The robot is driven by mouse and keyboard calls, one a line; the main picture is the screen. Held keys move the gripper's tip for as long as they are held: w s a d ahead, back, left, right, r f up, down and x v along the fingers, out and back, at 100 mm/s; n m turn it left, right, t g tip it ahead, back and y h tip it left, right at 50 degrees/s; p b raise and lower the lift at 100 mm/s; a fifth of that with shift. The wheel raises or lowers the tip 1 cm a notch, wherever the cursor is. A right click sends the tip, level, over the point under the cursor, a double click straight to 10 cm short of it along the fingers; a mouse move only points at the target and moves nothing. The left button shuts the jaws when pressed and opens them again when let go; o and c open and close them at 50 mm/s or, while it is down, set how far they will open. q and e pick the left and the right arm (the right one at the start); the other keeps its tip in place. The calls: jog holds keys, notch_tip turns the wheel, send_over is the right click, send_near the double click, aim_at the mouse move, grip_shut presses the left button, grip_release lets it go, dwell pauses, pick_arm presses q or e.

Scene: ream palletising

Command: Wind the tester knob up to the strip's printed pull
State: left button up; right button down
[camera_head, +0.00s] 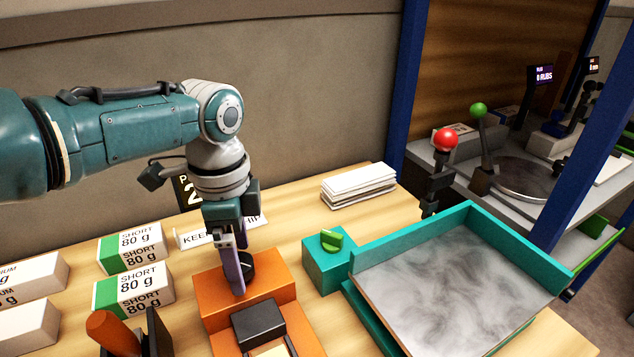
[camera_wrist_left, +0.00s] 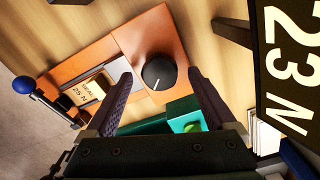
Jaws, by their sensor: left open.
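The orange tester (camera_head: 215,297) stands on the bench; it also shows in the left wrist view (camera_wrist_left: 98,45). Its round black knob (camera_wrist_left: 160,70) has a white pointer line; in the head view the knob (camera_head: 248,264) is partly behind a finger. My left gripper (camera_head: 238,274) points down at the knob. In the wrist view its open fingers (camera_wrist_left: 159,76) are on either side of the knob, with gaps showing. The printed strip (camera_wrist_left: 88,92) reads "SEAL 25 N". The dark display (camera_wrist_left: 289,70) reads 23 N; my arm hides much of it in the head view (camera_head: 184,190). My right gripper is not in view.
A teal box with a green knob (camera_head: 331,238) and a teal tray (camera_head: 510,222) stand right of the tester. Ream packs (camera_head: 135,290) lie left. A paper stack (camera_head: 358,185) lies behind. An orange handle (camera_head: 112,333) stands at the front left.

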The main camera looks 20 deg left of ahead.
pick_arm(q)
jog(key=shift+r, duration=0.5)
notch_tip(320, 180, up, 9)
jog(key=p, duration=0.2)
jog(key=shift+p, duration=0.3)
jog(key=shift+f, duration=0.1)
